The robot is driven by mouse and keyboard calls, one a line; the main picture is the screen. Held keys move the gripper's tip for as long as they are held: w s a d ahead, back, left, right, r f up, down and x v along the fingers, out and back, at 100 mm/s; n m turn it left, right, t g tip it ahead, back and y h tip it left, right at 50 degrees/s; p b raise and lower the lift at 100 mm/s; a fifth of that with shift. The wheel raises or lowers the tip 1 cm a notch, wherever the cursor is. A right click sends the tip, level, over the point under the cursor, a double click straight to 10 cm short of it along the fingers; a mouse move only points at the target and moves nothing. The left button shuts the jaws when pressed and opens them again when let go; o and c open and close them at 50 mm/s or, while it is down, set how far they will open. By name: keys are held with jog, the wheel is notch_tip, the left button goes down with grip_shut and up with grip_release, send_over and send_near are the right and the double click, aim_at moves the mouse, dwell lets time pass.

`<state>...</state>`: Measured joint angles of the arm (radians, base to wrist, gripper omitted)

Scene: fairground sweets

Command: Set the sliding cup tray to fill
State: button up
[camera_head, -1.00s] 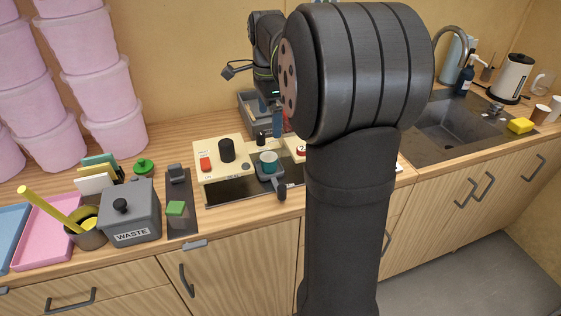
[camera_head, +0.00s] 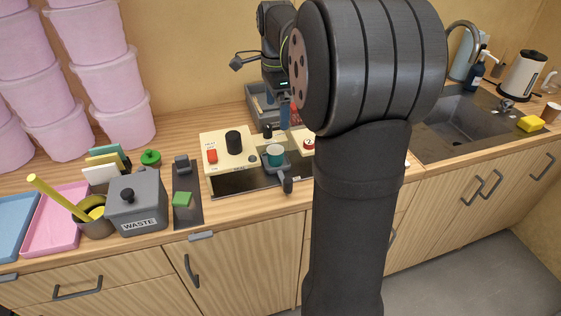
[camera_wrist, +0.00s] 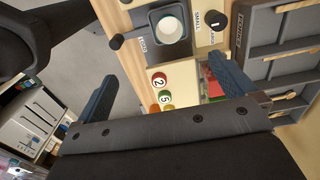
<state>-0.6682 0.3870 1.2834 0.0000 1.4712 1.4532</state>
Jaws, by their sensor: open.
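The sliding cup tray (camera_head: 283,168) is a dark grey carriage with a black handle (camera_head: 287,185) at its front. Lettering beside the tray seems to read LOAD. My gripper (camera_wrist: 165,70) is open and empty, its two dark blue fingers apart, with the tray beyond them and not touched. My arm hides part of the machine in the head view.
The panel carries a red switch (camera_head: 212,156) and a black knob (camera_head: 233,142). Numbered discs (camera_wrist: 160,78) lie near the fingers in the wrist view. A grey WASTE bin (camera_head: 137,203) and a pink tray (camera_head: 57,220) stand left. A grey divided bin (camera_wrist: 270,45) is at right.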

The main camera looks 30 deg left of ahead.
aim_at(289, 180)
dwell(0.4)
jog(key=c, duration=0.3)
jog(key=shift+s+d+r+n, duration=0.2)
jog(key=shift+s+d+n, duration=0.2)
jog(key=shift+s+d, duration=0.6)
jog(key=c, duration=0.7)
jog(key=s+d+n, duration=0.2)
jog(key=s+d, duration=0.3)
jog(key=shift+c, duration=1)
notch_tip(289, 180, down, 18)
jog(key=shift+s+r, duration=0.1)
jog(key=shift+r, duration=0.15)
jog(key=shift+c, duration=0.3)
jog(key=shift+d, duration=0.1)
grip_shut()
